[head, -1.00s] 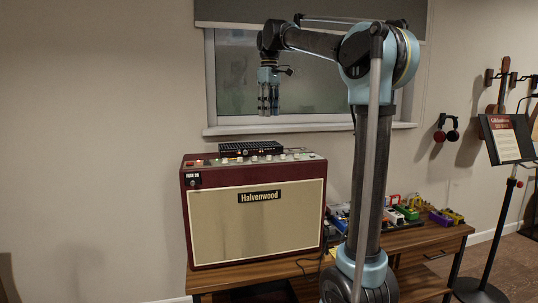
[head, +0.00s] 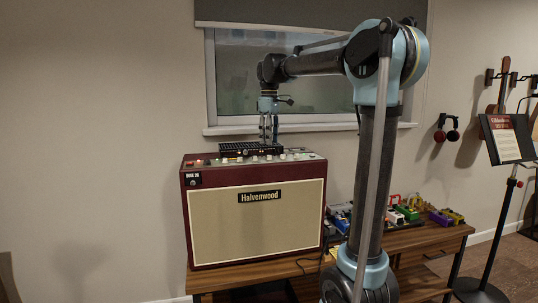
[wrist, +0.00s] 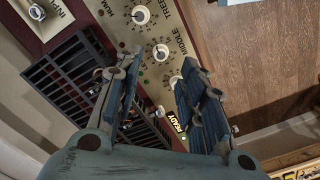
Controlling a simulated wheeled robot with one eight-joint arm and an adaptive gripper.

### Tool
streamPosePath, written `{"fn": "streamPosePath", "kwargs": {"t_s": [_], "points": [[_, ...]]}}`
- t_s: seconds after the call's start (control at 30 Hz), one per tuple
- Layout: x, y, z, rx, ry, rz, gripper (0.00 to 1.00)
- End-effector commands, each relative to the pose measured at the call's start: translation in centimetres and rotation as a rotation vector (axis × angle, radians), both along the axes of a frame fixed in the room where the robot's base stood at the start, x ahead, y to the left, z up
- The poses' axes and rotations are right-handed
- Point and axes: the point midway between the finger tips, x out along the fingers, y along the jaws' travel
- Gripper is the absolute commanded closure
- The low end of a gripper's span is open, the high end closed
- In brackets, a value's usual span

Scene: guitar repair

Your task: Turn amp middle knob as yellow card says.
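The maroon amp (head: 255,215) with a cream front stands on a wooden table. Its control panel shows in the wrist view, with white knobs in a row. The middle knob (wrist: 161,52), beside the word MIDDLE, lies between and beyond my fingertips. My gripper (head: 268,138) points down just above the amp top; in the wrist view its two blue-grey fingers (wrist: 158,72) are apart with nothing between them. Contact with the knob cannot be told. A yellow piece with dark marks (wrist: 300,172) is cut off at the lower right; I cannot read it or tell whether it is the card.
Another knob (wrist: 140,14) is close beside the middle one, and a third (wrist: 175,82) sits by my right finger. A black slotted unit (head: 250,149) lies on the amp. Several pedals (head: 405,213) stand on the table at right. A window is behind the amp.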

Motion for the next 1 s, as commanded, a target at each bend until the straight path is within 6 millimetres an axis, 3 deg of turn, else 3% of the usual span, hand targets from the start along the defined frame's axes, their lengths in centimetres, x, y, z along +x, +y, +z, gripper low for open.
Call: {"fn": "streamPosePath", "kwargs": {"t_s": [0.2,0.4,0.8,0.97,1.0], "points": [[0.0,0.0,-3.6,0.0,0.0,0.0,0.63],[0.0,0.0,-5.6,0.0,0.0,0.0,0.63],[0.0,0.0,-6.2,0.0,0.0,0.0,0.63],[0.0,0.0,-6.2,0.0,0.0,-0.001,0.97],[0.0,0.0,-6.2,0.0,0.0,-0.001,1.0]]}}
